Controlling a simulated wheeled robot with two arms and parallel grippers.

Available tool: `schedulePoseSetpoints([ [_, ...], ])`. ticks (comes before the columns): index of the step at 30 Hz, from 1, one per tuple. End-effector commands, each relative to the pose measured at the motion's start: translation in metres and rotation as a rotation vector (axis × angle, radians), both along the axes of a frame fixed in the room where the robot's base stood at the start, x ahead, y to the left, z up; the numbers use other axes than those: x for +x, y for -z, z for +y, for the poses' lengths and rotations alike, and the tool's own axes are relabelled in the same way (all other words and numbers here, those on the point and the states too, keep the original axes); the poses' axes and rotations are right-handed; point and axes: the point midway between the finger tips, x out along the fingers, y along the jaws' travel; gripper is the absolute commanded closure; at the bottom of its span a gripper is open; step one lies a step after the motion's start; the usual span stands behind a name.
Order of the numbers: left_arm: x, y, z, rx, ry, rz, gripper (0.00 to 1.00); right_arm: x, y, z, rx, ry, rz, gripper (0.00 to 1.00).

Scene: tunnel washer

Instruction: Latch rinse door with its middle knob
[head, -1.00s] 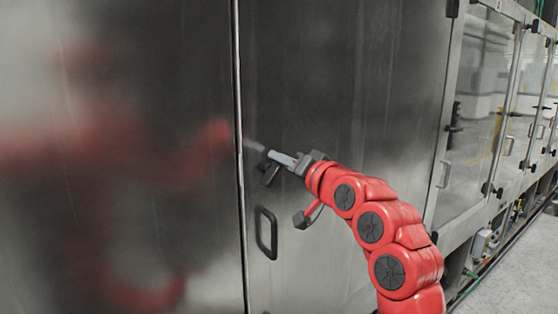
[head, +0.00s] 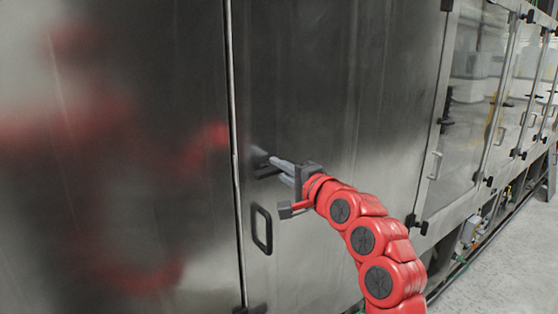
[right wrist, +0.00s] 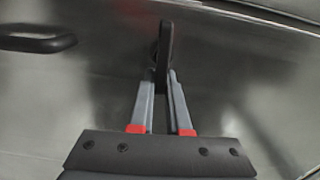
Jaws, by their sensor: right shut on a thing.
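The rinse door appears to be the large brushed-steel panel (head: 340,90) right of the vertical seam. Its dark middle knob (head: 261,165) sits near that seam, above a black loop handle (head: 254,228). My right gripper (head: 274,168) reaches in from the right and is shut on the knob. In the right wrist view the knob (right wrist: 165,42) stands as a dark upright bar, its lower end between the two grey fingertips (right wrist: 162,84). The fingers partly hide the knob in the head view. My left gripper is not in view.
The loop handle (right wrist: 36,39) also shows at the left of the right wrist view. A steel panel (head: 130,120) with red reflections lies left of the seam. Glass-fronted doors (head: 473,95) run along the right. Open grey floor (head: 495,270) lies at lower right.

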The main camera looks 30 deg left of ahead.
Motion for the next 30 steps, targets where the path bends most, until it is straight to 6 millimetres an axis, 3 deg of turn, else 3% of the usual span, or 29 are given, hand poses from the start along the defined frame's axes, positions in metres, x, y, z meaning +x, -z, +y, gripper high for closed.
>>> schedulePoseSetpoints([
  [20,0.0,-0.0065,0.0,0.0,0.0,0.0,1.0,0.0007,0.0032,-0.0004,0.025,0.001,0.063,1.0],
  [21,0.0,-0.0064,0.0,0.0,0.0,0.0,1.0,0.0007,0.0033,-0.0003,0.025,0.001,0.063,0.83],
  [26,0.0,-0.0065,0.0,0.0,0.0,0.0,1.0,0.0005,0.0029,-0.0003,0.025,0.001,0.062,0.55],
  [30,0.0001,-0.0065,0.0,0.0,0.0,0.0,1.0,0.0004,0.0024,-0.0003,0.025,0.001,0.061,0.55],
])
